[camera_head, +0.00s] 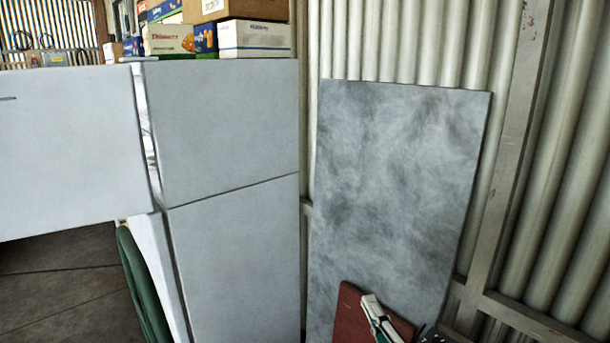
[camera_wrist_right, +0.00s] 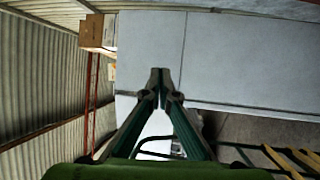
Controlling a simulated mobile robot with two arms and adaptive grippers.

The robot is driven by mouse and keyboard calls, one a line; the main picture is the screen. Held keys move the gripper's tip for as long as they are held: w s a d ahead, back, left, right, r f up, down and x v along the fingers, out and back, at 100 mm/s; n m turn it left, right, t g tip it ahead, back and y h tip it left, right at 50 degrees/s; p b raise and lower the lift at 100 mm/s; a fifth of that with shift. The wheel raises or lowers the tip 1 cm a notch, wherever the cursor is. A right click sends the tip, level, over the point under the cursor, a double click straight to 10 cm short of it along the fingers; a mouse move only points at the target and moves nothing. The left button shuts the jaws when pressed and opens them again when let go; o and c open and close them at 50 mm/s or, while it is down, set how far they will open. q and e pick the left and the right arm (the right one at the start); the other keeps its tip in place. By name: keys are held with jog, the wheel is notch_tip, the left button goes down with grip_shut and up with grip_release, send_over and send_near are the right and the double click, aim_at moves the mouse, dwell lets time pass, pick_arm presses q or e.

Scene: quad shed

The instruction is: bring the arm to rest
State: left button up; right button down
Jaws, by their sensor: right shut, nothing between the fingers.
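My right gripper (camera_wrist_right: 160,78) shows in the right wrist view, with its two green fingers drawn together at the grey tips. Nothing is held between them. The fingertips show in front of a large pale cabinet (camera_wrist_right: 240,55), with no clear contact visible. In the head view, a small white and green part (camera_head: 378,318) shows at the bottom edge, low in front of a grey panel; it looks like part of my right gripper. My left gripper is not in view.
A tall pale cabinet (camera_head: 235,130) has a door (camera_head: 70,145) standing out to the left. Boxes (camera_head: 255,38) sit on top. A mottled grey panel (camera_head: 400,180) leans against the corrugated wall (camera_head: 420,40). A dark red piece (camera_head: 350,318) is low in front. Floor (camera_head: 60,285) shows at left.

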jog(key=s+d+f+m+g+h, duration=0.45)
jog(key=d+f+m, duration=0.25)
jog(key=f+m, duration=0.25)
jog(key=s+f+m+g, duration=0.4)
jog(key=s+f+g, duration=0.2)
jog(key=s+f, duration=0.45)
jog(key=s+f+m+g, duration=0.55)
jog(key=s+f, duration=0.25)
jog(key=s, duration=0.6)
notch_tip(320, 180, down, 26)
jog(key=s+f+n+g+b, duration=0.1)
jog(key=s+b, duration=0.1)
jog(key=b, duration=0.1)
jog(key=s+d+f+b, duration=0.1)
jog(key=s+d+f, duration=0.1)
jog(key=s+f, duration=0.6)
jog(key=s+d+f+g+b, duration=0.1)
jog(key=s+f, duration=0.8)
jog(key=f, duration=0.2)
jog(key=shift+d, duration=0.35)
jog(key=shift+s+f, duration=0.1)
jog(key=shift+s, duration=0.05)
